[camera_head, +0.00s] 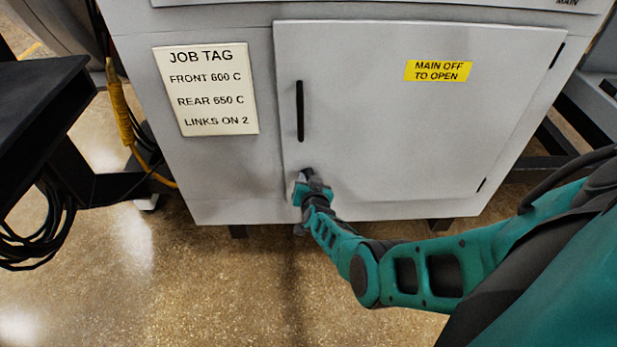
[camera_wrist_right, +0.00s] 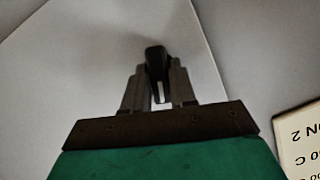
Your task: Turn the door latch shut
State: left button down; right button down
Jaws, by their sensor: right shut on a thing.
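The grey cabinet door (camera_head: 390,110) looks closed in its frame, with a black vertical bar handle (camera_head: 300,110) near its left edge. My right gripper (camera_head: 305,180) is at the door's lower left, below the handle. In the right wrist view my gripper's two fingers (camera_wrist_right: 158,88) are shut on a dark latch (camera_wrist_right: 156,60), which stands out from the door face. In the head view the gripper hides the latch, so its angle is hard to tell. My left gripper is not in view.
A job tag (camera_head: 206,89) is on the panel left of the door, and a yellow label (camera_head: 438,68) is on the door. A black stand (camera_head: 40,100) with cables is at the left. The floor (camera_head: 200,290) in front is clear.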

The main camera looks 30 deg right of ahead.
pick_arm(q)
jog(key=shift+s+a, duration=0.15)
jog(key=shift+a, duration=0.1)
pick_arm(e)
jog(key=shift+w+a+r+n+g+h, duration=0.1)
jog(key=shift+n+g+h, duration=0.4)
jog(key=shift+n, duration=0.5)
jog(key=c, duration=1)
grip_release()
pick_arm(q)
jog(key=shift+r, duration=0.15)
